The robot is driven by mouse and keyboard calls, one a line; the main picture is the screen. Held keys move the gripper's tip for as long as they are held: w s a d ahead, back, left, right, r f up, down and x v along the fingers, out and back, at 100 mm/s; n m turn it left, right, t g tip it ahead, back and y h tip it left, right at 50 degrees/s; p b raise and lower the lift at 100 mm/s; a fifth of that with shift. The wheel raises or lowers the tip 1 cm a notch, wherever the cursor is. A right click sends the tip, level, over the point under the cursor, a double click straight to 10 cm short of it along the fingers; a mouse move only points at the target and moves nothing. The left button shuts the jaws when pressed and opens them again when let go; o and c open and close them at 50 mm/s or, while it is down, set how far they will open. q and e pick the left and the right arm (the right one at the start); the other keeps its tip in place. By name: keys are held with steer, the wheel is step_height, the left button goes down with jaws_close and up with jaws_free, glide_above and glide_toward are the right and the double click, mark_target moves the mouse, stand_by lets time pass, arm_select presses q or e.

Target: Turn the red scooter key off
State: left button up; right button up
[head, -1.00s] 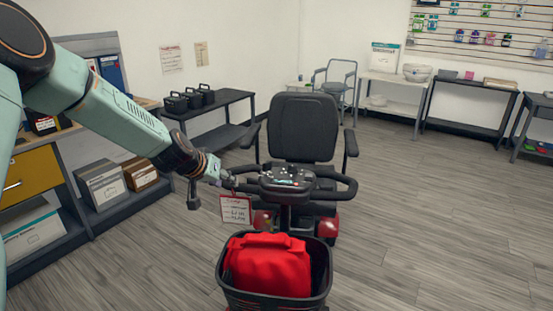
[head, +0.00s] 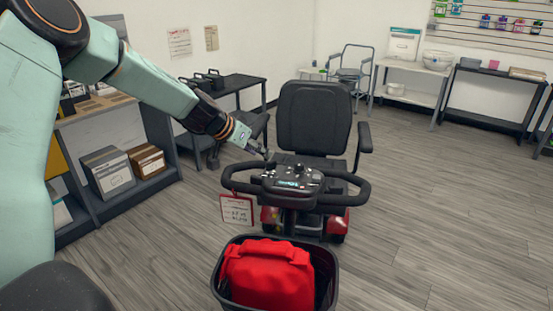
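The red scooter (head: 270,217) stands in the middle of the head view, with a black seat (head: 313,118) and black looped handlebars. Its control panel (head: 293,181) has dials and a small lit display. My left gripper (head: 268,156) reaches in from the left, and its tip is at the panel's far left edge. The key is too small to make out or is hidden by the gripper. I cannot tell whether the fingers are open or shut, or whether they touch anything. My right gripper is not in view.
A black front basket (head: 328,288) holds a red bag (head: 268,276). A tag (head: 237,209) hangs from the left handlebar. Shelves with boxes (head: 107,171) stand at the left, and a commode chair (head: 354,70) is at the back. The floor (head: 440,200) at the right is clear.

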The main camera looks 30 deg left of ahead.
mark_target(273, 160)
arm_select(q)
steer(key=shift+f, duration=0.15)
steer(key=shift+d+f+b, duration=0.25)
steer(key=shift+b, duration=0.25)
steer(key=shift+w+d+f+b, duration=0.4)
steer(key=shift+w+f+b, duration=0.15)
steer(key=shift+b, duration=0.2)
steer(key=x, duration=0.1)
steer(key=b+x, duration=0.1)
steer(key=x, duration=0.2)
steer(key=shift+a+f, duration=0.1)
steer(key=shift+a, duration=0.3)
steer(key=shift+w+d+f+b, duration=0.15)
steer(key=shift+w+f+b, duration=0.05)
steer(key=shift+w+b, duration=0.15)
steer(key=shift+w+d, duration=0.1)
steer(key=shift+d, duration=0.15)
steer(key=shift+r, duration=0.1)
